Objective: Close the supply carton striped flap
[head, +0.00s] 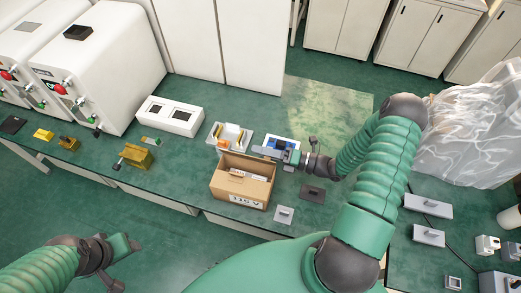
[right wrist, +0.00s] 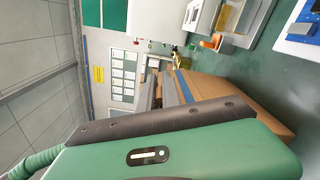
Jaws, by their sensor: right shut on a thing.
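The supply carton (head: 241,188) is an open brown box on the green bench, with a printed label on its front and a white-and-red item inside. Its far flap (head: 250,164) stands up along the back edge; I cannot make out stripes on it. My right gripper (head: 272,152) reaches in from the right to the flap's upper right end and is shut on it; the contact itself is partly hidden. In the right wrist view, brown cardboard (right wrist: 232,92) lies beside the gripper body. My left gripper (head: 117,259) is low at the left, away from the carton; its jaw opening is unclear.
A tray with small items (head: 231,137) and a blue-white board (head: 281,143) lie behind the carton. A white device (head: 169,116) stands to the left. A dark plate (head: 312,192) and a light grey block (head: 284,215) lie right of it. Clear plastic sheeting (head: 470,130) covers something at far right.

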